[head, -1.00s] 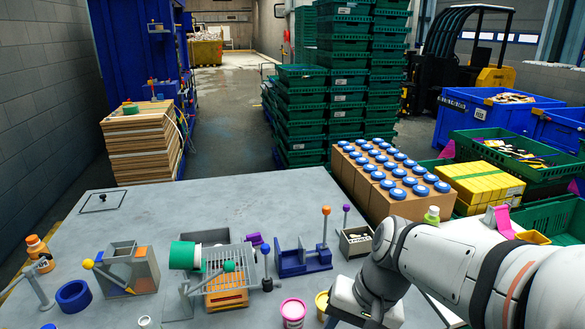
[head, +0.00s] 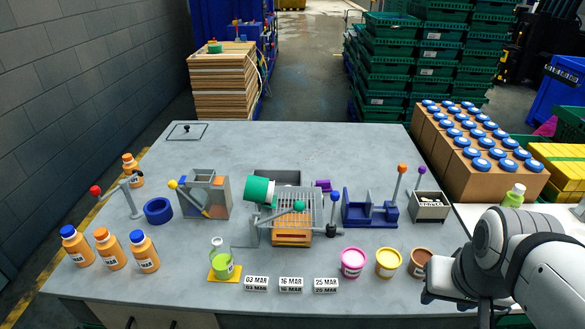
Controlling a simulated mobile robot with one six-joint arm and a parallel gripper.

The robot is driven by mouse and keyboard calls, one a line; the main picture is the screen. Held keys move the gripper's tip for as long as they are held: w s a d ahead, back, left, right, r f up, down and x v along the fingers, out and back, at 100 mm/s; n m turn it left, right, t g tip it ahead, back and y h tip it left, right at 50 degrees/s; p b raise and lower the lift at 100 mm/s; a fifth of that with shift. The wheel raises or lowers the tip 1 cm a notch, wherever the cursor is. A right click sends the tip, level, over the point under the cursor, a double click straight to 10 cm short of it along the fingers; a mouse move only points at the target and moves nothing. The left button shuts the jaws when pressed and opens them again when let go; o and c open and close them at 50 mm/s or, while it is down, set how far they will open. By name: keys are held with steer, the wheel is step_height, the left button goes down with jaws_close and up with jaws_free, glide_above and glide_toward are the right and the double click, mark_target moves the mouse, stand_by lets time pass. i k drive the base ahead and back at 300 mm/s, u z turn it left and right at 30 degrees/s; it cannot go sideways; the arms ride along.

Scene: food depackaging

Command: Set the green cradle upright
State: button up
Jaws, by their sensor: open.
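The green cradle (head: 258,190) is a short green cylinder in the head view. It lies tipped on its side at the left end of a grey wire rack (head: 290,212), left of the table's centre. A grey lever with a green ball knob (head: 299,206) stands at the rack, close to the cradle. I cannot tell from here what is inside the cradle. My arm comes in from the lower right, and its wrist is over the table's right front, well apart from the cradle. My gripper's fingers do not show.
A grey bin with a yellow-knobbed lever (head: 205,193) stands left, a blue fixture (head: 369,210) right. Bottles (head: 110,250), a flask (head: 221,262), date blocks (head: 290,284) and tubs (head: 353,262) line the front.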

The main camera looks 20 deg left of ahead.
mark_target(256, 188)
steer(key=k, duration=1)
steer(key=u, duration=0.5)
steer(key=i, duration=1.25)
steer(key=z, duration=0.05)
